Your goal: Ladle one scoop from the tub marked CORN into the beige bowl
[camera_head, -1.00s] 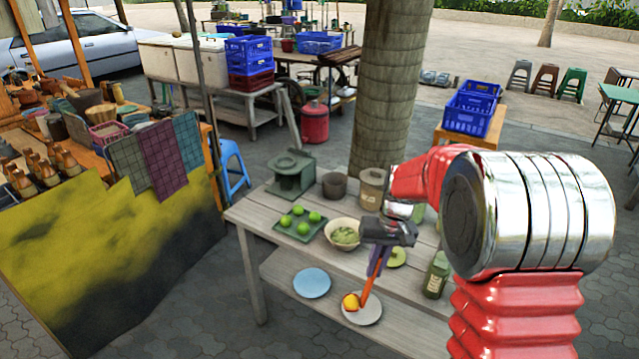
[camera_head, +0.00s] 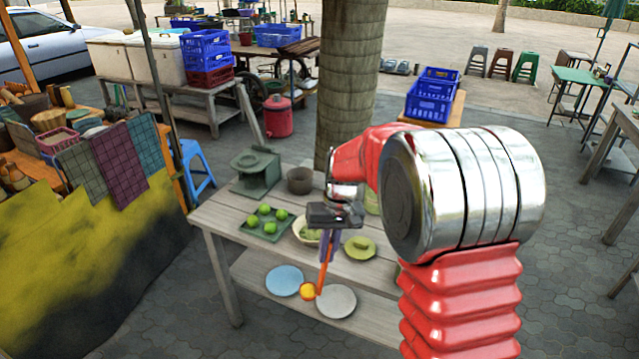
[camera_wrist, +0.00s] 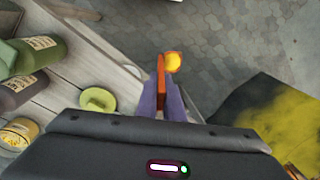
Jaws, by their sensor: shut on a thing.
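My gripper (camera_head: 328,248) is shut on an orange ladle (camera_head: 323,272), its purple fingers around the handle. The ladle's cup hangs low and shows a rounded yellow filling; it also shows in the wrist view (camera_wrist: 172,62), over the paving. I cannot read CORN on any container.
A green tray (camera_head: 251,232) of limes is left of the bowl; a yellow-green lid (camera_head: 360,247) is right of it. A blue plate (camera_head: 284,281) and a grey plate (camera_head: 337,302) lie on the lower shelf. Bottles (camera_wrist: 30,52) stand along the table.

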